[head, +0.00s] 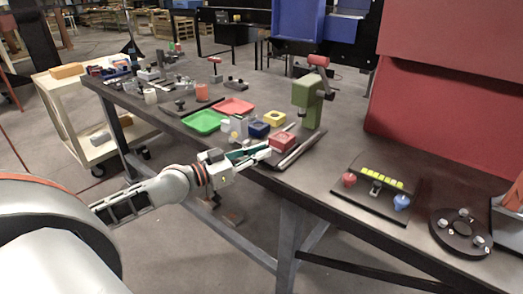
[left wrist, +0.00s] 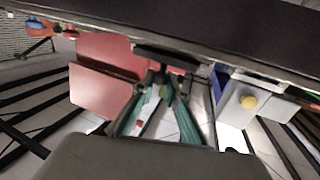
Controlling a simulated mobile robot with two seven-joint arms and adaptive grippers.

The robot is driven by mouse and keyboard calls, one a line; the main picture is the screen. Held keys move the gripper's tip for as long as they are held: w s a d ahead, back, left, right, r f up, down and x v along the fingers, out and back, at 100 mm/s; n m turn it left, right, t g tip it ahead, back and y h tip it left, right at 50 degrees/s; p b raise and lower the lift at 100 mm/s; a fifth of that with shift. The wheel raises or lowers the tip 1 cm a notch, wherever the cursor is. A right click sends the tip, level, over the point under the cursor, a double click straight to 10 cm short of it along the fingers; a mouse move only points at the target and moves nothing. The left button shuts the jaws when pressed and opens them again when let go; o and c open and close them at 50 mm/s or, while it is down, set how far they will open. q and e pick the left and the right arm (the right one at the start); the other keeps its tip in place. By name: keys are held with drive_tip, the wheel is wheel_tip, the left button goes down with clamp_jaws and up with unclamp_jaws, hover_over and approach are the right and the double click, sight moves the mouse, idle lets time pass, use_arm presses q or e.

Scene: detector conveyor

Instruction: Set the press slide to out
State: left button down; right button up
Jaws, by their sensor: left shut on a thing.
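The green press (head: 308,98) with a red lever knob stands upright on the dark bench. The press slide, seen as a red block (head: 282,141) between dark rails, lies in front of the press at the bench's near edge. My left gripper (head: 266,152) reaches in from the left at that edge, at the front of the slide. In the left wrist view its green fingers (left wrist: 160,85) are shut on a small part below a dark bar (left wrist: 165,55). The held part is mostly hidden by the fingers. My right gripper is not in view.
Right are a knob panel (head: 374,188) and a round black fixture (head: 459,233). A large red panel (head: 440,110) stands behind.

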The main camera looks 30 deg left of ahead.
use_arm(q)
drive_tip(key=shift+s, duration=0.85)
drive_tip(key=c, duration=2)
unclamp_jaws()
drive_tip(key=shift+s, duration=0.1)
drive_tip(key=shift+a, duration=0.1)
drive_tip(key=shift+v, duration=6)
